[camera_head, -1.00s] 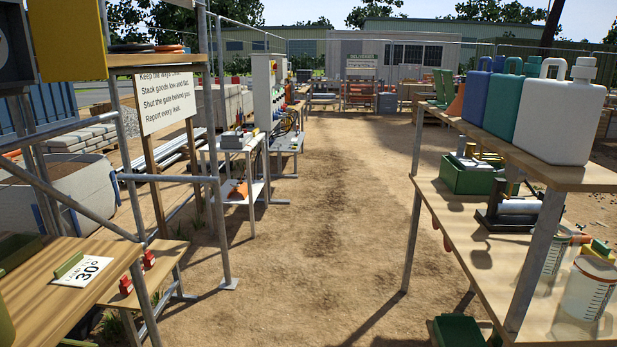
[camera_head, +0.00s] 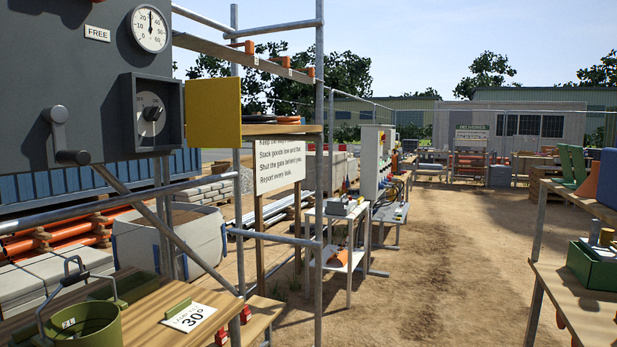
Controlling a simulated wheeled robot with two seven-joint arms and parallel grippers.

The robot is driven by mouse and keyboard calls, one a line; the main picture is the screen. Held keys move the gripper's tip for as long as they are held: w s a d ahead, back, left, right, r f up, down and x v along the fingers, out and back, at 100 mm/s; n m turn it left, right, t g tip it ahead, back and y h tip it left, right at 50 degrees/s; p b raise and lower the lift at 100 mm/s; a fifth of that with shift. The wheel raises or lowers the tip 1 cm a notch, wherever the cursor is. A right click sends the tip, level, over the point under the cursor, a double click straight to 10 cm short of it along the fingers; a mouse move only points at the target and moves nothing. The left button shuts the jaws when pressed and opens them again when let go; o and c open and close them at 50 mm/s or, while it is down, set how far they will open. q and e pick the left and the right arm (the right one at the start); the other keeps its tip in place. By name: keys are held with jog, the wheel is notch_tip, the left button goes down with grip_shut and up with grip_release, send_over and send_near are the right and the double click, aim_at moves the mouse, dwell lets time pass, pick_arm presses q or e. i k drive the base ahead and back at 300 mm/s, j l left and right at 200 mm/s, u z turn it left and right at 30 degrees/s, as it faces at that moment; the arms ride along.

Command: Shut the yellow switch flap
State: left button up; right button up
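The yellow switch flap (camera_head: 213,113) stands out to the right from the right side of a dark switch box (camera_head: 152,113), so it is open. The box has a round knob on its face and is fixed to a large grey panel (camera_head: 60,80) at the upper left. The flap appears edge-hinged near the box; the hinge itself is not clear. Neither of my grippers shows in the head view.
The panel also carries a dial gauge (camera_head: 149,28), a "FREE" label (camera_head: 97,33) and a grey lever (camera_head: 62,135). Scaffold poles stand close by. Open dirt lies right of centre.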

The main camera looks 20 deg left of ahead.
aim_at(213, 109)
jog(key=u, duration=0.8)
jog(key=i+u, duration=0.1)
jog(key=u, duration=0.3)
jog(key=l+u, duration=0.1)
jog(key=u, duration=0.3)
jog(key=i+l+u, duration=0.15)
jog(key=u, duration=0.25)
jog(key=l+u, duration=0.1)
jog(key=u, duration=0.3)
jog(key=i+l+u, duration=0.15)
jog(key=l+u, duration=0.3)
jog(key=l, duration=0.2)
jog(key=l+u, duration=0.45)
jog(key=l, duration=0.2)
jog(key=l+u, duration=0.45)
jog(key=l, duration=0.2)
jog(key=k+l, duration=0.1)
jog(key=l, duration=0.8)
jog(key=k+l, duration=0.15)
jog(key=l, duration=0.3)
jog(key=k+l+u, duration=0.1)
jog(key=l, duration=0.35)
jog(key=k+l, duration=0.1)
jog(key=l, duration=0.35)
jog(key=k+l+z, duration=0.1)
jog(key=k, duration=0.25)
jog(key=l, duration=0.1)
